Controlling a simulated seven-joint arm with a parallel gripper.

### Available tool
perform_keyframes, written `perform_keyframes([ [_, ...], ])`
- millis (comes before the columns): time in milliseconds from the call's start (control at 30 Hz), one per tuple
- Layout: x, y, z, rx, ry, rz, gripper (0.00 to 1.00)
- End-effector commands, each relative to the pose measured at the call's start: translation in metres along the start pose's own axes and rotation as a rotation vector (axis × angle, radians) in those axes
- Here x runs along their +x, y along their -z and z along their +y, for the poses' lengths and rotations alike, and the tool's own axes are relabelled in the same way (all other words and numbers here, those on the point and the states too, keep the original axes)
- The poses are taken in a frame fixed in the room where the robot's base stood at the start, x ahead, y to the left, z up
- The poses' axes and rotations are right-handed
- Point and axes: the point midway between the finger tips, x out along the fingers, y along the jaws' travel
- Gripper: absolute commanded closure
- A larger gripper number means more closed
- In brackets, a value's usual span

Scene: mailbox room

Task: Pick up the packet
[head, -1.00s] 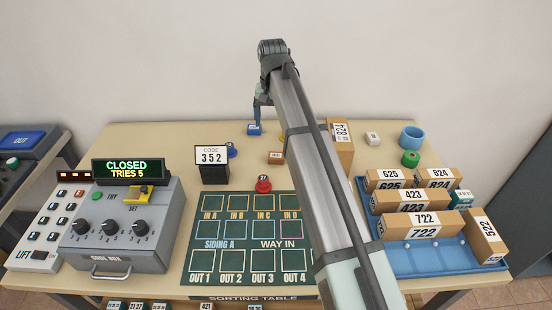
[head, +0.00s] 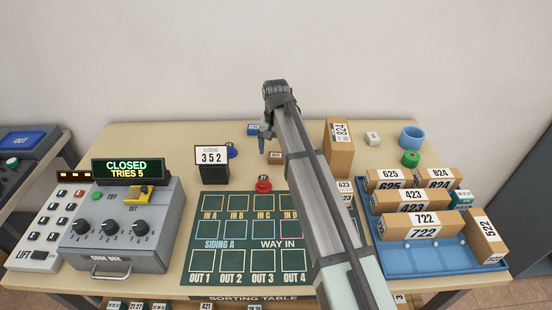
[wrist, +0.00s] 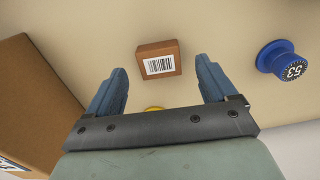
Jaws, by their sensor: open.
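The packet is likely the small brown block with a white barcode label (wrist: 159,58), lying on the table top. In the head view the brown block (head: 275,158) lies just below and right of my gripper's fingers. My gripper (wrist: 160,78) is open and empty, with its two blue fingers spread apart. In the head view my gripper (head: 263,146) is partly hidden by my own arm.
A blue round piece marked 53 (wrist: 283,60) stands right of the fingers in the wrist view. A large brown box (wrist: 35,100) stands close on the left. Something yellow (wrist: 153,108) shows partly behind the palm. A red piece (head: 263,184) and the code stand (head: 213,165) are nearby.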

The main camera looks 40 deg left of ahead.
Motion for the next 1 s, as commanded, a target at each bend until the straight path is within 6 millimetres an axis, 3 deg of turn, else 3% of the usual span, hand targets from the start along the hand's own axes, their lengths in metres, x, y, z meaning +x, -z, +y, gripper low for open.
perform_keyframes([
  [200,0.024,-0.001,0.001,-0.001,0.0,0.001,0.15],
  [433,0.024,0.0,0.001,-0.001,0.0,0.001,0.16],
  [1000,0.024,0.0,0.001,-0.001,0.0,0.001,0.7],
])
